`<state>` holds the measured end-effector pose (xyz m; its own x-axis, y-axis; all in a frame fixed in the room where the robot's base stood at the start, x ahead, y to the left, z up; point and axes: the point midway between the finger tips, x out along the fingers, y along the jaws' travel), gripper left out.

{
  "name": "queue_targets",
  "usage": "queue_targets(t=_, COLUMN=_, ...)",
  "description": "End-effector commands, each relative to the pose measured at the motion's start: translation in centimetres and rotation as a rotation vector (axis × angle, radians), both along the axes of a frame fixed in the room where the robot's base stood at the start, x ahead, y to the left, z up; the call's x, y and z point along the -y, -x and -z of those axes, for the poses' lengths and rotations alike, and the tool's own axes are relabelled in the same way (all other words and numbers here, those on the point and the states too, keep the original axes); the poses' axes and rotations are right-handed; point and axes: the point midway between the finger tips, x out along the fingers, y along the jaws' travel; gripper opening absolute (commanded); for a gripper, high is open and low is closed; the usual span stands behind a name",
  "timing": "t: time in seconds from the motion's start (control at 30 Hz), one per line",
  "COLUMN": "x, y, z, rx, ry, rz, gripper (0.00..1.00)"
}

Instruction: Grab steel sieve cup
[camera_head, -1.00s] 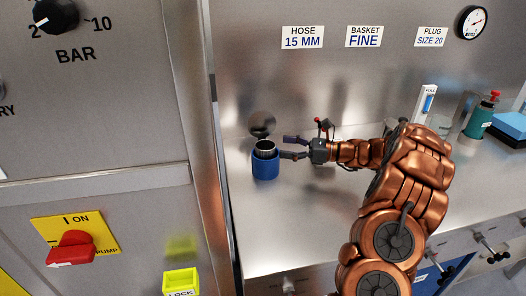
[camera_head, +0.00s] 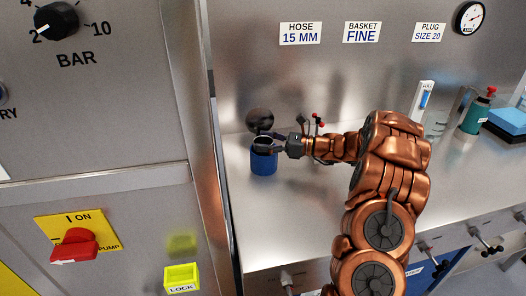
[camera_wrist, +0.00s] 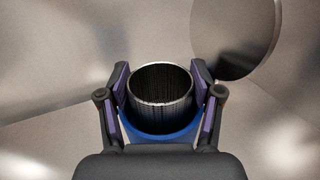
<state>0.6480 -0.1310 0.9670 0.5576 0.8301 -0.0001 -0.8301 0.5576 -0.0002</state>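The steel sieve cup is a dark, hollow cylinder with a bright metal rim, upright in a blue round holder (camera_head: 264,163) on the steel counter. In the wrist view the steel sieve cup (camera_wrist: 161,84) is central, with the blue holder (camera_wrist: 160,137) around its lower part. My gripper (camera_head: 262,142) is at the cup from the right, low over the holder. In the wrist view my gripper (camera_wrist: 162,95) has one purple-padded finger on each side of the cup. The fingers are spread wide and very close to its wall; firm contact is not visible.
A dark round disc (camera_head: 260,121) is on the back wall just behind the cup. A cabinet panel with a red switch (camera_head: 73,246) stands at the left. A green bottle (camera_head: 476,115) and blue block (camera_head: 509,121) are far right. The counter front is clear.

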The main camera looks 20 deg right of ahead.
Motion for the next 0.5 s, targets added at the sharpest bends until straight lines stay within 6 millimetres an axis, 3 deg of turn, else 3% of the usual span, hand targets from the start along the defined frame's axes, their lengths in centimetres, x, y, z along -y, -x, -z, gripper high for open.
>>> queue_targets(t=0.07, x=0.01, y=0.01, z=0.0, rx=0.0, ry=0.0, rz=0.0, gripper=0.53)
queue_targets(t=0.37, x=0.01, y=0.01, z=-0.01, rx=0.0, ry=0.0, rz=0.0, gripper=0.22)
queue_targets(t=0.5, x=0.0, y=0.0, z=-0.02, rx=0.0, ry=0.0, rz=0.0, gripper=0.21)
